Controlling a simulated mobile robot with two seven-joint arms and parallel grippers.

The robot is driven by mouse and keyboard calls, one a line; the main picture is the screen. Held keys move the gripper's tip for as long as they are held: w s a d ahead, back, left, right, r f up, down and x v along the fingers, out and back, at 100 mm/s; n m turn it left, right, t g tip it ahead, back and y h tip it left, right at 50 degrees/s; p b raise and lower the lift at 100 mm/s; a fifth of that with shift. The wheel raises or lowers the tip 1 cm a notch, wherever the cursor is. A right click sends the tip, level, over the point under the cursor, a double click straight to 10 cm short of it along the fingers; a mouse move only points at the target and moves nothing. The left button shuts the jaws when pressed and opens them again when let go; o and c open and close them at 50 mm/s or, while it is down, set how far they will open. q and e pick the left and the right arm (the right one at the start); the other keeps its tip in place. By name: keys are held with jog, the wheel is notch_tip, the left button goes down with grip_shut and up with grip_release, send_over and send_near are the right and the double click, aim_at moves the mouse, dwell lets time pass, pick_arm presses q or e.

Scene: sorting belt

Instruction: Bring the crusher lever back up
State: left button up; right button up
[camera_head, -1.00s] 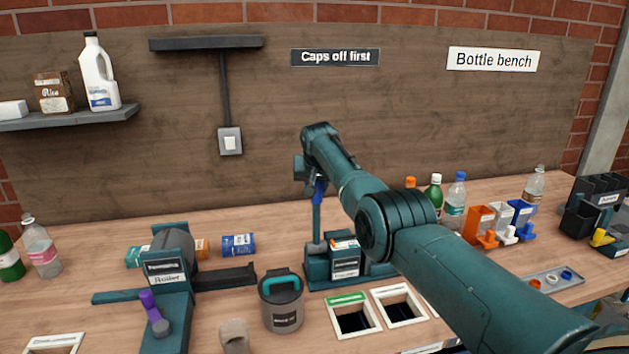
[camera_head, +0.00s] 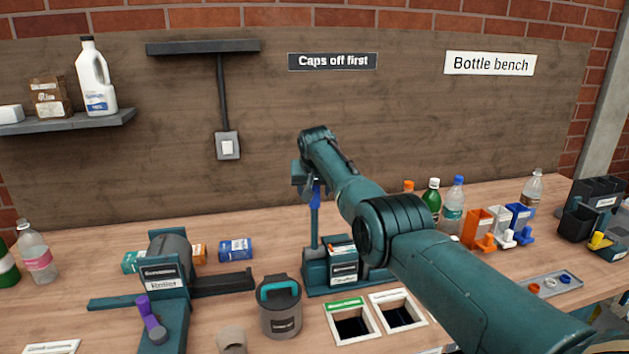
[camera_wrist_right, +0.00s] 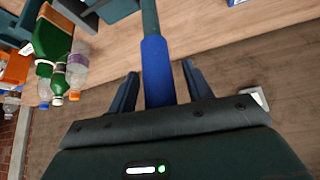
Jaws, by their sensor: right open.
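The crusher (camera_head: 343,270) stands on the bench in the middle of the head view. Its lever (camera_head: 315,222) points upright and has a blue grip (camera_head: 316,195) at its upper end. My right arm reaches over from the lower right, and its gripper (camera_head: 309,186) is at the top of the lever, partly hidden by the arm. In the right wrist view the blue grip (camera_wrist_right: 157,72) lies between the two spread fingers of my right gripper (camera_wrist_right: 160,88), with a gap showing on each side. My left gripper is out of view.
A roller (camera_head: 166,275) with a purple handle stands left of the crusher. A lidded grey bin (camera_head: 281,312) and two framed openings (camera_head: 352,323) lie in front. Several bottles (camera_head: 455,200) and coloured holders (camera_head: 478,226) stand to the right.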

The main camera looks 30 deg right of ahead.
jog(key=b+v, duration=0.3)
jog(key=v, duration=1)
jog(key=shift+a, duration=0.1)
